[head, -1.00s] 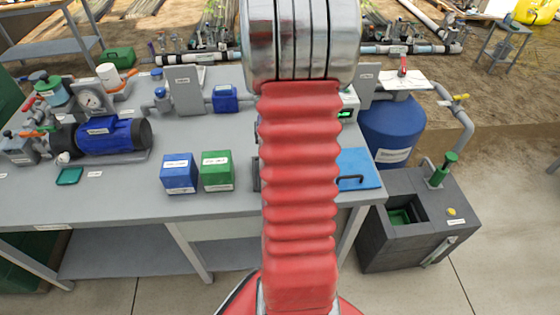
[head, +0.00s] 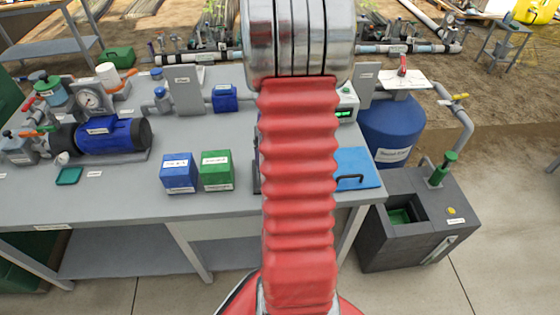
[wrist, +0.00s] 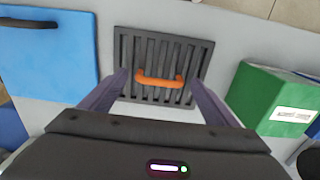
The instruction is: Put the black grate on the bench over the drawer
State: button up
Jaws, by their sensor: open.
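The black grate (wrist: 185,57) lies flat on the grey bench (head: 120,208) in the wrist view. It has dark slats and an orange handle (wrist: 160,80) across its middle. My gripper (wrist: 160,77) is open, with one finger on each side of the handle and nothing held. I cannot tell how far above the grate the fingertips are. In the head view my arm hides nearly all of the grate and the gripper. A dark grey cabinet (head: 385,250) stands right of the bench, with a square opening (head: 402,212) that is green inside. I cannot tell if this is the drawer.
A blue panel with a black handle (head: 358,168) lies beside the grate on the bench. A green box (head: 216,170) and a blue box (head: 179,172) stand on its other side.

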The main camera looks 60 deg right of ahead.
jog(key=shift+r, duration=0.1)
notch_tip(320, 180, up, 12)
dwell(0.5)
dwell(0.6)
jog(key=w+a+r+n+t+h, duration=0.15)
jog(key=a+r, duration=0.25)
jog(key=a, duration=0.5)
jog(key=w+a+r+n+t, duration=0.1)
jog(key=w+a+r+n, duration=0.25)
jog(key=a, duration=0.55)
jog(key=s+a+r+n+t, duration=0.1)
jog(key=s+a+r+n, duration=0.1)
jog(key=a, duration=0.7)
jog(key=s+a+r+n+t+y, duration=0.1)
jog(key=s+a, duration=0.3)
jog(key=a, duration=0.5)
jog(key=shift+s+r+n+t, duration=0.35)
jog(key=shift+r+n+t, duration=0.25)
jog(key=shift+n, duration=0.3)
